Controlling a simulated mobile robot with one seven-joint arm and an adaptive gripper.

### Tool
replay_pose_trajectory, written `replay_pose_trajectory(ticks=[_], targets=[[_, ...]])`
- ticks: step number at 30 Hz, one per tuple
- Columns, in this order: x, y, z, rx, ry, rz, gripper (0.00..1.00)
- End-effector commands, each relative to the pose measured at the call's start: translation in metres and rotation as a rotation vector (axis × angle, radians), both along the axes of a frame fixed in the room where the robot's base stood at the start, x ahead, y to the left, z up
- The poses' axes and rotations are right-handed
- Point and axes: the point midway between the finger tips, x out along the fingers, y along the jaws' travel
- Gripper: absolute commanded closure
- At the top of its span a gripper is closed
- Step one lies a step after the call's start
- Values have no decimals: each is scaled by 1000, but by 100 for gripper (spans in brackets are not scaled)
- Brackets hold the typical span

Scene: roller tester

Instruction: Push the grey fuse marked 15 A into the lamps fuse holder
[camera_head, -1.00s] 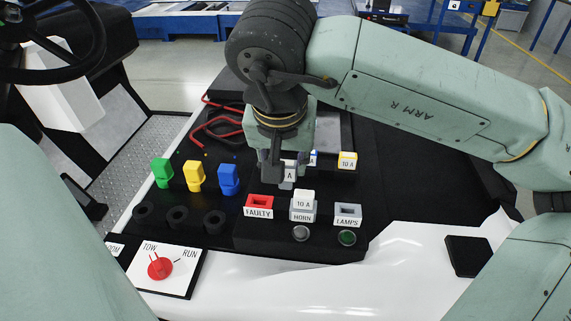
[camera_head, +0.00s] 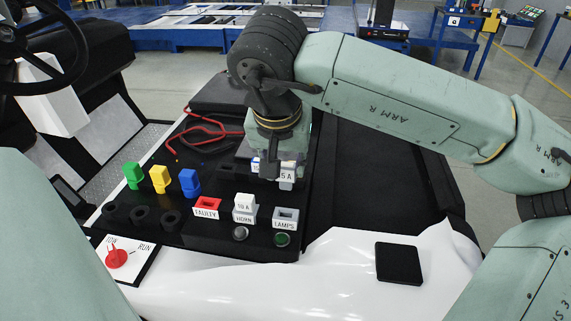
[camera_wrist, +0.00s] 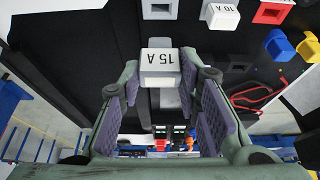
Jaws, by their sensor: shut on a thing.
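My gripper (camera_head: 277,168) is shut on the grey fuse marked 15 A (camera_head: 287,176), above the rear of the black fuse panel. In the wrist view the fuse (camera_wrist: 162,66) sits between my fingertips (camera_wrist: 160,88), its label toward the camera. The grey lamps fuse holder (camera_head: 286,214) stands at the front right of the panel with its slot showing empty. The held fuse is behind and above it, apart from it. The holder also shows at the top of the wrist view (camera_wrist: 158,9). The fuse's lower end is hard to see.
Left of the lamps holder are the horn holder with a white 10 A fuse (camera_head: 244,204) and the red faulty holder (camera_head: 207,206). Blue (camera_head: 190,181), yellow (camera_head: 160,178) and green (camera_head: 133,175) pieces stand farther left. My gripper partly hides fuses behind it.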

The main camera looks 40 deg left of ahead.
Motion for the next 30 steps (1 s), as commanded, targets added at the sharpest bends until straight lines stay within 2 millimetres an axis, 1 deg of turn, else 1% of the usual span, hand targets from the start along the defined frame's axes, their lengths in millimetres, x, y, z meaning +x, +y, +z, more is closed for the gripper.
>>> replay_pose_trajectory(ticks=[13,17,23,30], targets=[[0,0,0,1,-1,-1,100],[0,0,-3,2,0,-1,100],[0,0,-17,0,0,-1,100],[0,0,-41,1,-1,-1,100]])
